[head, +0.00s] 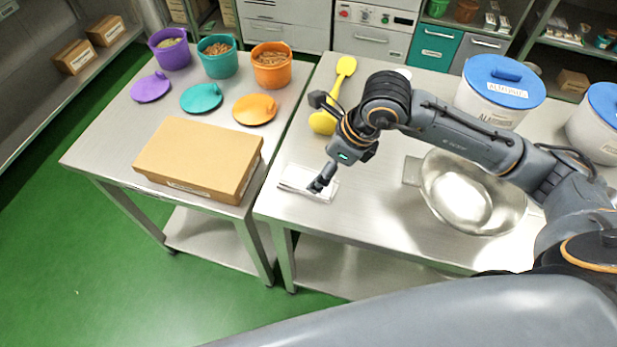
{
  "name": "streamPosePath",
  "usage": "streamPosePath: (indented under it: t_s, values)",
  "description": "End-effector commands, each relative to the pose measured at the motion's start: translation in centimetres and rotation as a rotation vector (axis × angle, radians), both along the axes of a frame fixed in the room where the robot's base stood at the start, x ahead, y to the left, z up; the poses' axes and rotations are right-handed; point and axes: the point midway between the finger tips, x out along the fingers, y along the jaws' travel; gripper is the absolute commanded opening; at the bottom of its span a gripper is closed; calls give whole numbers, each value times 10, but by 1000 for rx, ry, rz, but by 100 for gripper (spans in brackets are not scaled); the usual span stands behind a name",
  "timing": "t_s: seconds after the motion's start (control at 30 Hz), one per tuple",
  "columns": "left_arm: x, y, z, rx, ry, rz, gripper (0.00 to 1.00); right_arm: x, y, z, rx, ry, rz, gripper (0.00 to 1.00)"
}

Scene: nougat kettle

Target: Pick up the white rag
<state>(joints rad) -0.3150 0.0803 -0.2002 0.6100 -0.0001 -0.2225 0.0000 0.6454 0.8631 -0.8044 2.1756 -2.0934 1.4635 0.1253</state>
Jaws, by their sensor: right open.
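The white rag (296,178) lies folded flat on the right steel table, near its left front corner. My right gripper (318,188) points down at the rag's right part and covers some of it. Its fingers are small and dark in this view, and I cannot tell whether they touch the cloth. It holds nothing that I can see. My left gripper is not in view.
A steel bowl (450,205) sits right of the rag, and a yellow spatula (345,68) lies behind it. White tubs with blue lids (490,75) stand further right. A cardboard box (185,155) lies on the left table, across a narrow gap.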

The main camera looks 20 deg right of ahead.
Motion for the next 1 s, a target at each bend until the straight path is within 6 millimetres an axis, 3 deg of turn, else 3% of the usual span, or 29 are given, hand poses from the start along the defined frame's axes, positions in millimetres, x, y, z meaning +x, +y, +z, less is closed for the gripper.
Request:
streamPosePath:
  t_s: [0.17,0.43,0.6,0.83,1.0]
  values:
    - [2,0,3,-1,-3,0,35,4,4,-14,-1,-1,1,89]
    - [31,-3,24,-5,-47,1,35,13,15,-42,-1,5,0,89]
    - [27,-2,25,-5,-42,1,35,18,20,-60,0,0,1,89]
    - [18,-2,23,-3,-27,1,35,19,20,-62,-1,-1,1,89]
    - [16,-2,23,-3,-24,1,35,19,20,-62,-1,-1,1,56]
